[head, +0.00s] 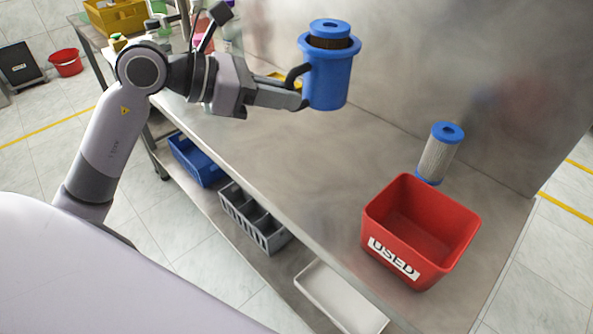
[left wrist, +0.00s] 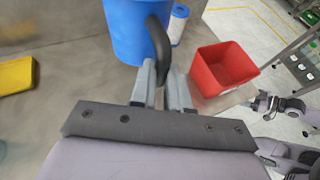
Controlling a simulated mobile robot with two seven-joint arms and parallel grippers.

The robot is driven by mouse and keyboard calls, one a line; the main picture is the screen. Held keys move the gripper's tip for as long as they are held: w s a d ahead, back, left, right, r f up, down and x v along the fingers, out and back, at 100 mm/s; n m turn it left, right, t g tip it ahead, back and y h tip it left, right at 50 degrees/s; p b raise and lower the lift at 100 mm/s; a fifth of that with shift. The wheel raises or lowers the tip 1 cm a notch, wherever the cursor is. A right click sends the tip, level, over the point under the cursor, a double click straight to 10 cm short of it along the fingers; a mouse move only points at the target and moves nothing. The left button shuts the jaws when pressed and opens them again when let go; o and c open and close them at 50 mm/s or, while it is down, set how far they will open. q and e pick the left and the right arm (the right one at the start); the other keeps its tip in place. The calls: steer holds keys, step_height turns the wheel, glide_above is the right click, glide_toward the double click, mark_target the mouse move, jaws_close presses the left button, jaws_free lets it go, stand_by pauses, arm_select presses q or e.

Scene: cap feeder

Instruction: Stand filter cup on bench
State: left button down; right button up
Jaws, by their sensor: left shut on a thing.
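The filter cup (head: 328,78) is a blue cup with a wide rim and a black side handle. A dark brown filter with a blue cap (head: 330,27) sticks out of its top. My left gripper (head: 302,101) is shut on the cup's handle and holds the cup nearly upright over the steel bench (head: 300,170). In the left wrist view, the cup (left wrist: 132,28) and the handle (left wrist: 158,50) show beyond the fingers (left wrist: 163,90). The cup's base looks clear of the bench, but its height is hard to tell.
A pale filter with blue ends (head: 437,158) stands on the bench by the back wall. A red bin marked USED (head: 418,262) is in front of it. The bench middle is clear. Bottles and a yellow bin (head: 115,17) are at the far left.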

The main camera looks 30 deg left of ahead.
arm_select(q)
step_height(320, 180, down, 12)
steer(key=shift+f+b, duration=0.25)
steer(key=shift+b, duration=0.3)
steer(key=shift+f, duration=2.6)
steer(key=shift+b, duration=0.3)
steer(key=shift+f, duration=0.15)
steer(key=c, duration=1.1)
jaws_free()
